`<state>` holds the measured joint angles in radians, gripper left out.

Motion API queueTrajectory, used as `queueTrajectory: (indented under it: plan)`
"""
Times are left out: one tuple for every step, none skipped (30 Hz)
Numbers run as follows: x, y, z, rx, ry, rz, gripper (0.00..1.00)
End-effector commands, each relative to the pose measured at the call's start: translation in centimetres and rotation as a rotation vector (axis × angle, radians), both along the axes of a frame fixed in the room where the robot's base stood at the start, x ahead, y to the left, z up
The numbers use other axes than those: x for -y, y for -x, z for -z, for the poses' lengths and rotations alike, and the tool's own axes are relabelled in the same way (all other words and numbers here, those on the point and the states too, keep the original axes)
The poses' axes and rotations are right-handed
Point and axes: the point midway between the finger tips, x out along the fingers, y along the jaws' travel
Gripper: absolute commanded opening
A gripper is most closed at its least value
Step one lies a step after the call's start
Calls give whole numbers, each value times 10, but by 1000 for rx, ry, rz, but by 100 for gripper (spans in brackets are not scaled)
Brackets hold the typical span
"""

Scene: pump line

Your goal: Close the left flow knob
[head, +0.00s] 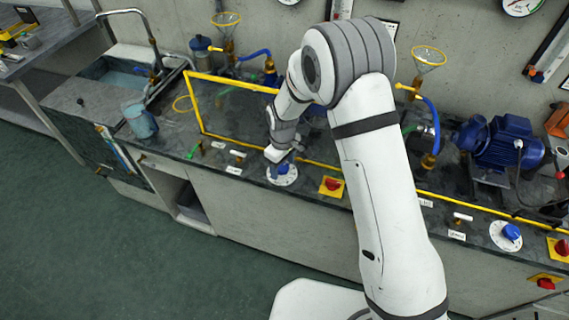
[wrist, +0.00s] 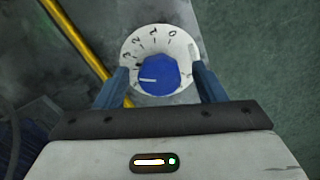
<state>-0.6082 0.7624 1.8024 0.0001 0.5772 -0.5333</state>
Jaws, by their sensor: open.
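The left flow knob (head: 283,169) is blue on a round white dial at the bench's front edge, left of a red switch. In the wrist view the blue knob (wrist: 159,75) sits between the two blue fingers of my gripper (wrist: 158,80), which are apart on either side of it. I cannot tell whether either finger touches it. The dial (wrist: 170,34) carries numbers, with 0 at the upper right. The knob's white mark points left, away from the 0. In the head view my gripper (head: 280,160) is over the knob and partly hides it.
A yellow rail (head: 320,164) runs behind the dial. A red switch on a yellow plate (head: 332,186) stands just right of it. A second blue knob (head: 511,232) is far right. A sink (head: 115,78) and a grey-blue bucket (head: 141,121) are at the left.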

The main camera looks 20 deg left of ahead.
Motion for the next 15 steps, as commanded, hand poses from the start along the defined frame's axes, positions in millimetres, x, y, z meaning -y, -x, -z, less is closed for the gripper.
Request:
queueTrajectory:
  plan:
    - [0,0,0,0,0,0,64]
    - [0,0,0,0,0,0,64]
    - [0,0,0,0,-1,-1,64]
    - [0,0,0,0,-1,-1,64]
    - [0,0,0,0,-1,-1,64]
    - [0,0,0,0,-1,-1,64]
    - [0,0,0,0,-1,-1,61]
    - [0,0,0,0,-1,-1,59]
    - [0,0,0,0,-1,-1,55]
    - [0,0,0,0,-1,-1,53]
    - [-1,0,0,0,0,-1,51]
    - [-1,0,0,0,0,-1,47]
    - [-1,0,0,0,0,-1,45]
    - [-1,0,0,0,0,-1,42]
    - [-1,0,0,0,0,-1,39]
